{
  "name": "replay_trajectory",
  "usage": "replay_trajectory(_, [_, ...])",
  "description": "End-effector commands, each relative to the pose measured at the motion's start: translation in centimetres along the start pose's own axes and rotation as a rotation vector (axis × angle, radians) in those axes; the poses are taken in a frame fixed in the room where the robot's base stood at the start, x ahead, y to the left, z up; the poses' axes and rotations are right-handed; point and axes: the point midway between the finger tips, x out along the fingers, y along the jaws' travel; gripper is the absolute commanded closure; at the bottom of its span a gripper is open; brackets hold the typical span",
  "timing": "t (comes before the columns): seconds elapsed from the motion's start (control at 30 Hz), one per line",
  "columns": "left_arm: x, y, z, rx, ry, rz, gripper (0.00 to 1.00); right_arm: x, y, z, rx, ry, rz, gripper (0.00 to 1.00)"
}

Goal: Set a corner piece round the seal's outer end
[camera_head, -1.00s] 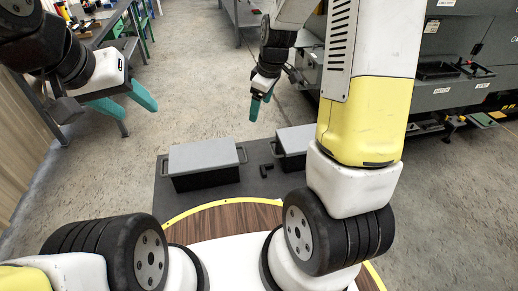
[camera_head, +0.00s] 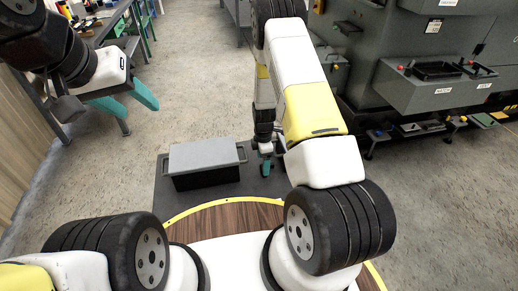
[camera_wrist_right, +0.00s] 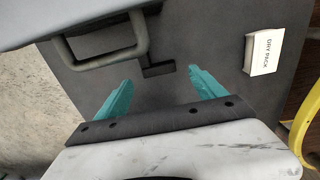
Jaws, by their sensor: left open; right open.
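A small black L-shaped piece (camera_wrist_right: 157,69), probably a corner piece, lies on the dark mat in the right wrist view, beside a box's handle. My right gripper (camera_wrist_right: 160,75) is open and empty, with its teal fingers apart on either side of the piece's line. In the head view my right gripper (camera_head: 266,166) is low over the mat, right of the grey-lidded box (camera_head: 203,154). My left gripper (camera_head: 143,111) is open and empty, high at the left. I cannot make out the seal or its outer end in these frames.
The box's handle (camera_wrist_right: 128,50) juts close to the black piece. A white packet marked DRY PACK (camera_wrist_right: 261,54) lies on the dark mat (camera_head: 165,207) to the right. Grey machines (camera_head: 430,95) stand at the right. The floor left of the mat is clear.

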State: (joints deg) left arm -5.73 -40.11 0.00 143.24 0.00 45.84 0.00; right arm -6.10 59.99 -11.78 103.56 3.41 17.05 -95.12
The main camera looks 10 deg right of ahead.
Motion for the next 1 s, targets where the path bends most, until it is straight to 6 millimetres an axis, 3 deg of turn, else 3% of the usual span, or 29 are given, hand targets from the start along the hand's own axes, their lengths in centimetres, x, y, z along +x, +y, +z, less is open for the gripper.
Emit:
replay_trajectory(0.23, [0.0,0.0,0.0,0.0,0.0,0.0,0.49,3.6,0.1,0.1,0.001,0.0,-0.001,0.2])
replay_trajectory(0.53, [0.0,0.0,0.0,0.0,0.0,0.0,0.49,4.2,0.1,0.1,0.001,0.0,0.002,0.2])
replay_trajectory(0.9, [0.0,0.0,0.0,0.0,0.0,0.0,0.49,4.1,0.1,0.1,0.001,0.0,0.002,0.91])
replay_trajectory(1.0, [0.0,0.0,0.0,0.0,0.0,0.0,0.49,4.1,0.1,0.1,0.001,0.0,0.002,0.91])
